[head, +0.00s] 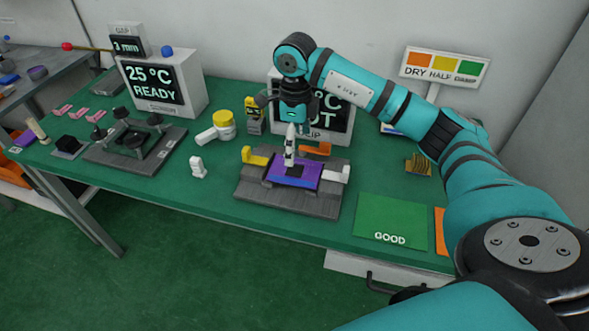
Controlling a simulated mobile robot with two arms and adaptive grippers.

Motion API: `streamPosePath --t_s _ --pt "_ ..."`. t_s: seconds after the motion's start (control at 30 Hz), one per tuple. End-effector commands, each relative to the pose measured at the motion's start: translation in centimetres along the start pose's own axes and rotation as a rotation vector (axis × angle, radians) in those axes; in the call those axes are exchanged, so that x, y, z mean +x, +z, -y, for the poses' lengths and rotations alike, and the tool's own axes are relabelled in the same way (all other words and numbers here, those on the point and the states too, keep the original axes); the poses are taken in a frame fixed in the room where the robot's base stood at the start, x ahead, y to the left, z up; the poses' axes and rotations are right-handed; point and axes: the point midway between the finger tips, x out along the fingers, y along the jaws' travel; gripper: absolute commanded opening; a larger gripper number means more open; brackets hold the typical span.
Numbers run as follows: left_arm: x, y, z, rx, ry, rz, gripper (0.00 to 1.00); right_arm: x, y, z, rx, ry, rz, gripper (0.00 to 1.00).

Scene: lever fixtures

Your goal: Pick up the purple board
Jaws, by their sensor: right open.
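The purple board (307,180) lies flat in a grey fixture (255,203) on the green table. It has a dark square part near its middle. A yellow clamp piece (254,156) is at its back left, an orange one (317,150) at its back and a white one (336,174) at its right. My right gripper (290,160) points down just above the board's back left part. Its fingers look narrow here; whether the tips touch the board is hard to tell. No board is lifted. My left gripper is not in view.
A green mat marked GOOD (392,222) lies right of the fixture, with an orange mat (441,232) beside it. A white display box (163,82) reads 25 °C READY. A second dark fixture (134,143), a yellow-lidded jar (224,124) and a small white piece (198,167) stand left.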

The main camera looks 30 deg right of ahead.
Motion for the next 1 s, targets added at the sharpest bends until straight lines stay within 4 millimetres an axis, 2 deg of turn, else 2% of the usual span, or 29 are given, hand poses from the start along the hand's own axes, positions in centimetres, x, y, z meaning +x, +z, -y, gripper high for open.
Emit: streamPosePath --t_s 0.13,0.3,0.37,0.6,0.7,0.97,1.0 --pt "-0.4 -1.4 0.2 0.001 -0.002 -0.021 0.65 2.4 0.0 -0.1 0.001 0.003 -0.001 0.92" --pt "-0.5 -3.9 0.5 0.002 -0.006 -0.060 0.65 3.5 0.1 -0.1 -0.001 0.002 0.001 0.92" --pt "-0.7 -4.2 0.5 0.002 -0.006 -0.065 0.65 3.9 0.0 -0.1 -0.001 0.002 0.000 0.92" --pt "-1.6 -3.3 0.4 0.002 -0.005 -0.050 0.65 7.4 0.0 -0.3 0.000 0.004 0.001 0.92" --pt "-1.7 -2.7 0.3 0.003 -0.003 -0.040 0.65 8.3 0.1 -0.2 0.000 0.002 0.002 0.92" --pt "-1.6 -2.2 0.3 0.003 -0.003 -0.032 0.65 8.6 0.1 -0.2 -0.001 0.001 0.003 0.92" --pt "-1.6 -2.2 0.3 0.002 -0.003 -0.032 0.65 8.6 0.1 -0.2 -0.001 0.001 0.003 0.87"
